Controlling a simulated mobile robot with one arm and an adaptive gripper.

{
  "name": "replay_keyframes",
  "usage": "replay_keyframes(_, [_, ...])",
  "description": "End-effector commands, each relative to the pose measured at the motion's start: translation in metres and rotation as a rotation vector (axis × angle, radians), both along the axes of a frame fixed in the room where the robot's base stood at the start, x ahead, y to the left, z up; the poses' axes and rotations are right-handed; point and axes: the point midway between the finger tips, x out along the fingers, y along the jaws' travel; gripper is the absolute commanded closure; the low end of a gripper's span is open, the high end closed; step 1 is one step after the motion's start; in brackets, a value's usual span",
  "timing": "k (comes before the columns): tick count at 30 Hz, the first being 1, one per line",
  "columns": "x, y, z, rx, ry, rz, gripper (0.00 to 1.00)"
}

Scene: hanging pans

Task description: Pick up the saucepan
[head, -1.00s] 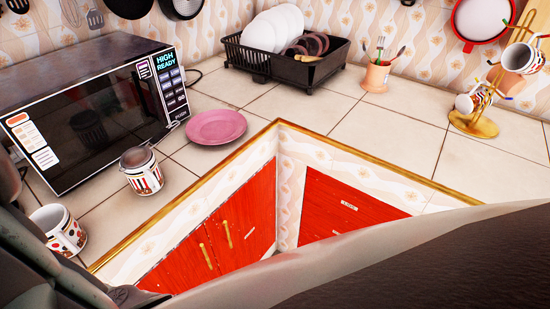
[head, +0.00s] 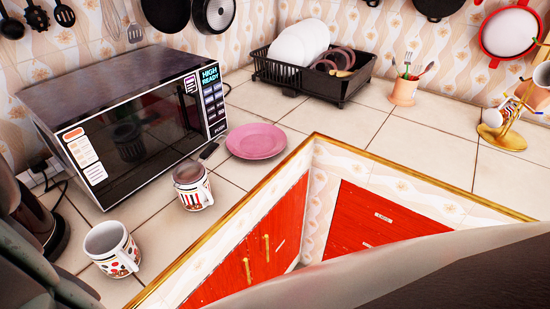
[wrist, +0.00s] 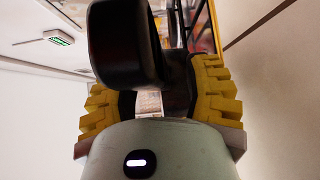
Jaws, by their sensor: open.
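Several pans hang on the tiled wall along the top of the head view: a dark pan (head: 166,12), a dark-rimmed pan with a pale inside (head: 214,14), a black pan (head: 440,8) and a red-rimmed pan (head: 511,33). Most are cut off by the top edge, and I cannot tell which is the saucepan. My gripper (wrist: 155,100) shows in the wrist view with its yellow ridged fingers apart, open. No pan is recognisable between them. The gripper is not visible in the head view, so its distance from the pans cannot be told.
A microwave (head: 135,125), two mugs (head: 112,250) (head: 192,186), a pink plate (head: 256,141), a black dish rack (head: 312,80), a utensil pot (head: 404,90) and a gold mug stand (head: 503,136) stand on the counter. Utensils (head: 60,12) hang at top left.

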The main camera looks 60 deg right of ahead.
Motion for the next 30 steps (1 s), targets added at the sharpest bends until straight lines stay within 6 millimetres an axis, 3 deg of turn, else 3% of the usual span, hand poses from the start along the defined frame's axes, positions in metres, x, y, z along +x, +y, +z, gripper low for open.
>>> replay_keyframes(10, [0.0002,0.0039,-0.0009,-0.002,0.0,0.002,0.48])
replay_keyframes(25, [0.0005,0.0036,-0.0005,0.0,-0.001,0.001,0.99])
replay_keyframes(30, [0.0007,0.0035,-0.0005,-0.001,-0.001,0.001,1.0])
